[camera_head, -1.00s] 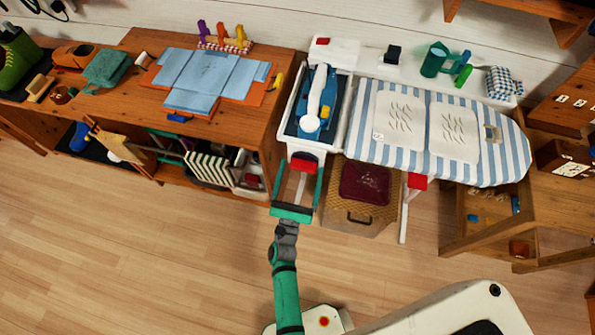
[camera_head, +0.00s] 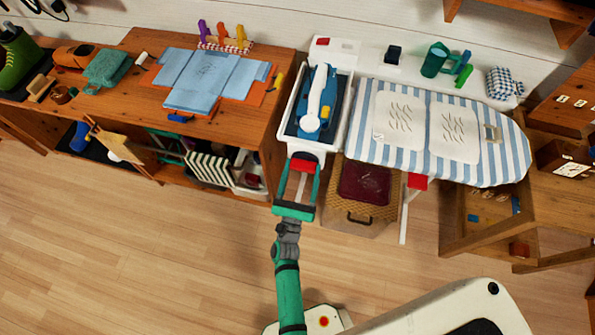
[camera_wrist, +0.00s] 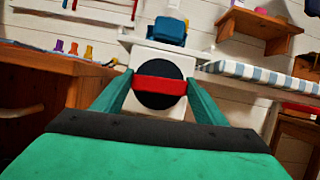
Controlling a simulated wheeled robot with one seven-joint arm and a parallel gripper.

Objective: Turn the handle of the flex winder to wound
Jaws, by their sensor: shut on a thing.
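The flex winder shows in the wrist view as a black disc (camera_wrist: 160,96) on the front of a white box-like stand (camera_wrist: 158,58), with a red bar handle (camera_wrist: 160,86) across it. In the head view the red handle (camera_head: 303,164) sits below the white tray that holds a blue iron. My gripper (camera_head: 303,172) has its two green fingers on either side of the handle. In the wrist view my gripper (camera_wrist: 160,88) is shut on the red bar, which lies nearly level, slightly tilted. The back of the disc is hidden.
A blue iron (camera_head: 318,105) stands in the white tray just above. The striped ironing board (camera_head: 365,150) is to the right, with a wicker basket (camera_head: 345,222) below it. A wooden bench (camera_head: 240,130) stands to the left. The floor in front is clear.

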